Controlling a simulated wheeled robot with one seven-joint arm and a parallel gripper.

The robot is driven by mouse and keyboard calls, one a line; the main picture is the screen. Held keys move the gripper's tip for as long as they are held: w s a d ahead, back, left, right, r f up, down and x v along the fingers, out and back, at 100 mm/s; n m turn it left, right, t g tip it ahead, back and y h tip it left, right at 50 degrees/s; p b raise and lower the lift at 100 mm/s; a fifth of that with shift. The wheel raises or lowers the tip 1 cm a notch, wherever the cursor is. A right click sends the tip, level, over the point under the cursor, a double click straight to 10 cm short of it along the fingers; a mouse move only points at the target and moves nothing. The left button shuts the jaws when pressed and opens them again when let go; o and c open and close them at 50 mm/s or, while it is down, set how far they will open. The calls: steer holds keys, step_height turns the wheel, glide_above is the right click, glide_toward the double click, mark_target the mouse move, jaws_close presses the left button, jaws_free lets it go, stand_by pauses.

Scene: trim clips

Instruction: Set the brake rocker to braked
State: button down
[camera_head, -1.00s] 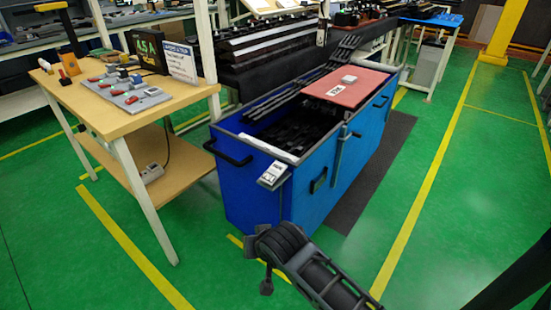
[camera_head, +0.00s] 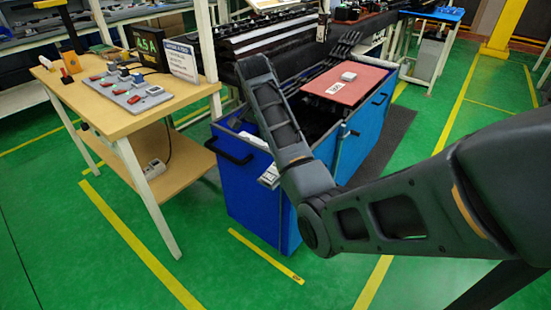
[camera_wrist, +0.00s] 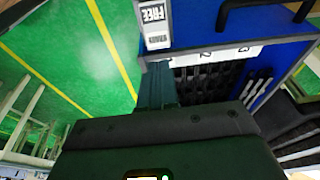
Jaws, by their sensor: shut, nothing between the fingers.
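The brake rocker plate (camera_wrist: 155,22) is a pale strip at the top of the wrist view, on the end of the blue cart (camera_wrist: 200,22). I can read FREE on it, with a smaller, unclear label below. Which side of the rocker is pressed in, I cannot tell. My gripper (camera_wrist: 158,70) is shut and empty, its tips just below the plate in that view. Whether they touch it, I cannot tell.
The blue cart (camera_head: 240,190) has a black handle (camera_head: 228,152), dark parts inside and a red board (camera_head: 345,85) on top. A wooden bench (camera_head: 130,120) with a switch panel (camera_head: 128,92) stands to its left. Green floor is open in front.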

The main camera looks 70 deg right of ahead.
mark_target(274, 172)
steer(key=shift+d+r, duration=0.35)
steer(key=shift+r, duration=0.3)
steer(key=shift+s, duration=0.1)
steer(key=p+x, duration=0.1)
steer(key=x, duration=1.3)
steer(key=shift+s+a, duration=0.1)
steer(key=shift+a, duration=0.1)
